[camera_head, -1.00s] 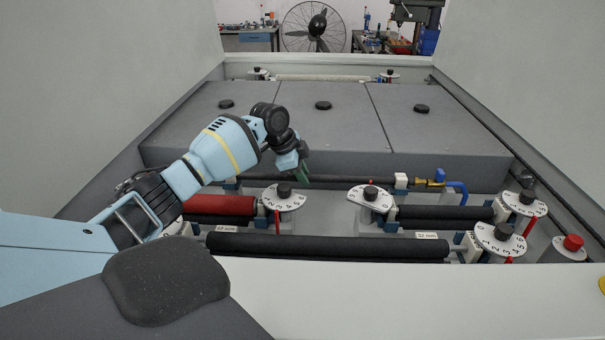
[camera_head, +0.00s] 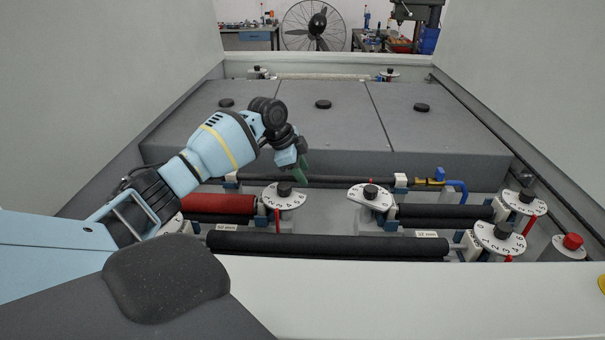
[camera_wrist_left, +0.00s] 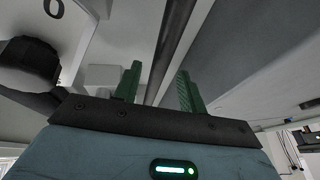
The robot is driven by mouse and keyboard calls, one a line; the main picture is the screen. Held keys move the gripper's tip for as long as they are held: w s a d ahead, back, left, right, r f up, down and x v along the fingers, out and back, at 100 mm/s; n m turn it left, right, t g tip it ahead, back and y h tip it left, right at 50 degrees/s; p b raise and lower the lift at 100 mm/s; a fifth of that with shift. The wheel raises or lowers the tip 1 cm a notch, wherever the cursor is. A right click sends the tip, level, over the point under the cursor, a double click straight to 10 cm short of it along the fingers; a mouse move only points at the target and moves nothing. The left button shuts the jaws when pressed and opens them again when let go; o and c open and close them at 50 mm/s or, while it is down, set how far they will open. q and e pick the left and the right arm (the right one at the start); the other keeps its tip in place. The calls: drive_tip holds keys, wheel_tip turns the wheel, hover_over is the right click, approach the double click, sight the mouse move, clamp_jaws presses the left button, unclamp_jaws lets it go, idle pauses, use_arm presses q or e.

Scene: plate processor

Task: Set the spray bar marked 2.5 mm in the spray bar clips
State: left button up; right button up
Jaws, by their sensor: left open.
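A thin dark spray bar (camera_head: 345,182) runs left to right along the front edge of the grey covers. White spray bar clips (camera_head: 401,181) and (camera_head: 231,178) show at it; I cannot tell how deep the bar sits in them. No 2.5 mm mark on it is readable. My left gripper (camera_head: 301,170) has green fingers and is open at the bar, left of its middle. In the left wrist view the bar (camera_wrist_left: 167,45) passes between the two spread fingers (camera_wrist_left: 158,85), with gaps on both sides. My right gripper is not in view.
A red roller (camera_head: 218,204), black rollers (camera_head: 330,245) and numbered dials (camera_head: 370,195) stand in front. Grey covers (camera_head: 325,125) lie behind. A red button (camera_head: 572,242) is at right.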

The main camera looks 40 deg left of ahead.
use_arm(q)
drive_tip(key=v, duration=1)
drive_tip(key=shift+s+r+p, duration=0.15)
drive_tip(key=shift+r+p, duration=0.15)
drive_tip(key=shift+r, duration=0.1)
